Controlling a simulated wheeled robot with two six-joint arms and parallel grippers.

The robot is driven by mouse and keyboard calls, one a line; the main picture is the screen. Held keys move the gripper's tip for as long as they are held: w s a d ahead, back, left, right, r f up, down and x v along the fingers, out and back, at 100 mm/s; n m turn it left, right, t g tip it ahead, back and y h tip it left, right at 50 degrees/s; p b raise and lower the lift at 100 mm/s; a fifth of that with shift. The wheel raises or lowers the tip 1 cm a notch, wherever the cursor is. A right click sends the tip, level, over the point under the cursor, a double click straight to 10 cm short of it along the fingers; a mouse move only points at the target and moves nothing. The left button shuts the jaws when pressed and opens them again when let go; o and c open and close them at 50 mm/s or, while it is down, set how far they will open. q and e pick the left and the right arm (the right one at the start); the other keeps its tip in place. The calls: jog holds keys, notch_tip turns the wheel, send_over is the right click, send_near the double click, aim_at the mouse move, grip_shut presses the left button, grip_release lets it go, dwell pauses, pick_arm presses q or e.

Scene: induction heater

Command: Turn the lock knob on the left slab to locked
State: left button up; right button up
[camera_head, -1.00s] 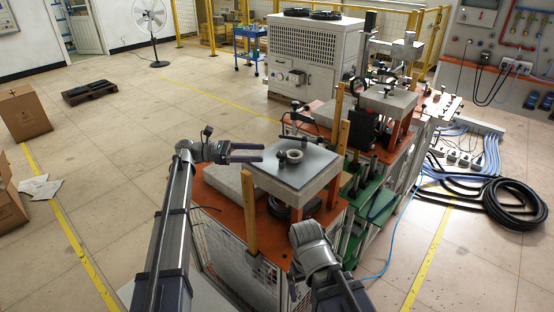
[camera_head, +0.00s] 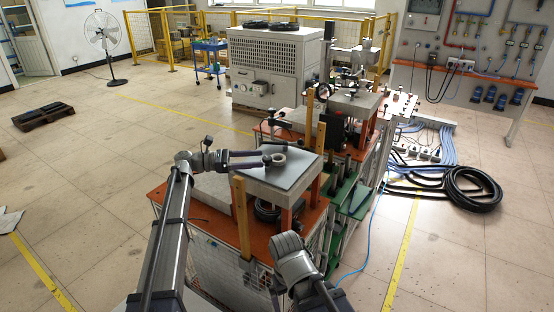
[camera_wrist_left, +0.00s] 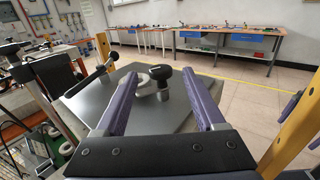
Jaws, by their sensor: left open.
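The left slab (camera_head: 300,176) is a grey plate on orange legs at the near end of the bench. I cannot tell whether a finger touches the knob. My right arm's wrist shows low in the head view; its fingers do not show.
A wooden post (camera_head: 240,218) rises at the slab's near corner, and another (camera_head: 319,150) at its right. A second slab (camera_head: 352,102) with equipment stands farther along the bench. Black coiled hose (camera_head: 472,190) lies on the floor at right.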

pick_arm(q)
jog(key=d, duration=0.7)
jog(key=shift+w+d, duration=0.2)
jog(key=shift+d, duration=0.05)
grip_shut()
dwell(0.4)
